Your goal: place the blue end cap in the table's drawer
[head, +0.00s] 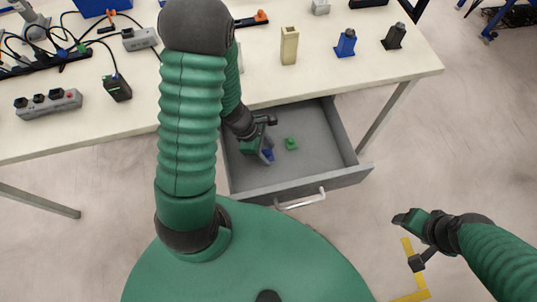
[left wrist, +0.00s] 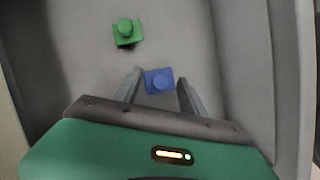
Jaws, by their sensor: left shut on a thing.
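The blue end cap (left wrist: 158,81) is a small square piece with a round knob. It sits between the fingers of my left gripper (left wrist: 157,92), which is shut on it. In the head view the blue end cap (head: 268,155) shows low inside the open grey drawer (head: 337,140), under the table top. I cannot tell whether it touches the drawer floor. My right gripper (head: 401,218) is outside the drawer, over the floor at lower right; its fingers are too small to read.
A green end cap (head: 291,143) lies in the drawer, right of my left gripper. The white table (head: 240,85) holds a beige block (head: 289,45), a blue piece (head: 346,43), a black piece (head: 394,36), power strips and cables. The drawer's right part is clear.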

